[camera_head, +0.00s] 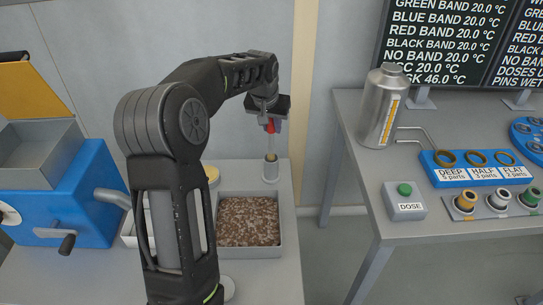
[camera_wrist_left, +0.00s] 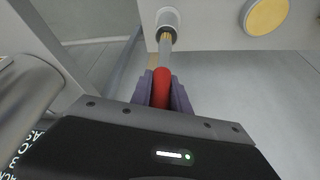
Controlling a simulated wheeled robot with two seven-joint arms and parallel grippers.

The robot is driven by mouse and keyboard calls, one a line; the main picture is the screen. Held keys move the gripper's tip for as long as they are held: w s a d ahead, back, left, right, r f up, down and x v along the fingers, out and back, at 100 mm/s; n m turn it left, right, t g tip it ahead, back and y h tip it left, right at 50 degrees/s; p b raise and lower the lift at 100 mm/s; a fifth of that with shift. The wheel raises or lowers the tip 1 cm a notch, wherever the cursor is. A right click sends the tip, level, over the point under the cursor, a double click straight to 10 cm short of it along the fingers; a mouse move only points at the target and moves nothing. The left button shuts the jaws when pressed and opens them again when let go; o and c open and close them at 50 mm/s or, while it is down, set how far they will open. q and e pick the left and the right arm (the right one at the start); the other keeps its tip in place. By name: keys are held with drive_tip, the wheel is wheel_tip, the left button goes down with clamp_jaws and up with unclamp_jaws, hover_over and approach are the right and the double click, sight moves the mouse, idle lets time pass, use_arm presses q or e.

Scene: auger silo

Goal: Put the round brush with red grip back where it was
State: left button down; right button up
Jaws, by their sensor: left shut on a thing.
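The round brush with the red grip (camera_head: 270,127) hangs upright, bristles down, in my left gripper (camera_head: 268,112). In the left wrist view the gripper's fingers (camera_wrist_left: 162,92) are shut on both sides of the red grip (camera_wrist_left: 161,86). The pale bristles (camera_wrist_left: 167,36) are at the mouth of a small grey cup (camera_head: 270,174), which also shows in the left wrist view (camera_wrist_left: 172,14). I cannot tell whether the tip is inside the cup or just above it. My right gripper is not in view.
A tray of brown grains (camera_head: 249,247) is just in front of the cup. A blue machine (camera_head: 75,195) stands left. Right, a separate table (camera_head: 400,165) holds a metal bottle (camera_head: 381,108), a DOSE button (camera_head: 404,203) and a blue ring holder (camera_head: 476,168). A gap separates the tables.

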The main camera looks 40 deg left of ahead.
sight(272, 145)
use_arm(q)
drive_tip(key=shift+f, duration=1.2)
drive_tip(key=shift+f+p, duration=0.3)
drive_tip(key=shift+f, duration=2.2)
drive_tip(key=shift+f, duration=0.25)
drive_tip(key=c, duration=1.2)
unclamp_jaws()
drive_tip(key=shift+r, duration=0.1)
drive_tip(key=shift+c, duration=0.2)
drive_tip(key=shift+r, duration=0.1)
